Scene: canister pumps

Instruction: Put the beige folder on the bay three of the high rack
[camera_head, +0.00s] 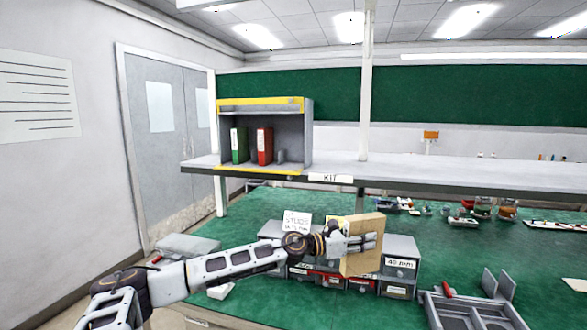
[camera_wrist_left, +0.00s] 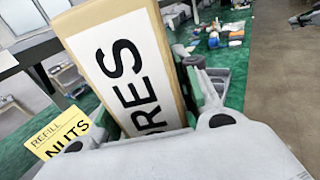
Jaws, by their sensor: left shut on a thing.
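My left gripper (camera_head: 368,241) is shut on the beige folder (camera_head: 357,264) and holds it upright above the workbench, in front of the grey drawer boxes. In the left wrist view the folder (camera_wrist_left: 177,60) stands between the fingers, its white spine label with black letters facing the camera. The high rack (camera_head: 308,135), a grey open box with yellow edges, stands on the upper shelf, behind and left of the gripper. A green folder (camera_head: 239,146) and a red folder (camera_head: 265,146) stand in it. A low grey divider shows right of the red one, with open space around it. Bay numbers are not readable.
The upper shelf (camera_head: 430,170) runs above the green bench (camera_head: 250,208), with a white post (camera_head: 366,90) right of the rack. Drawer boxes (camera_head: 401,265) stand under the folder. A grey fixture (camera_head: 470,308) lies front right.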

